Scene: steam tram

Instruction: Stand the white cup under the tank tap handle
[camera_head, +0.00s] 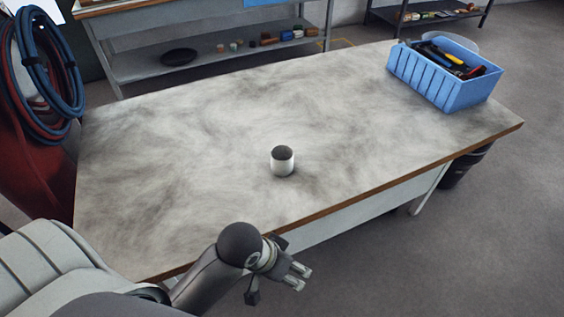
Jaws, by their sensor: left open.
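The white cup (282,161) stands upright on the worn grey table (180,160), a little nearer the front edge than the back. Its dark inside shows at the top. My left gripper (300,277) is open and empty. It shows in front of the table's front edge, apart from the cup and nearer to me. My right gripper is not in view. No tank or tap handle can be made out in this view.
A blue crate (426,85) with tools stands at the table's back right corner. Blue and red hoses (45,70) hang at the left. A shelf (225,55) with small items stands behind. Most of the tabletop around the cup is clear.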

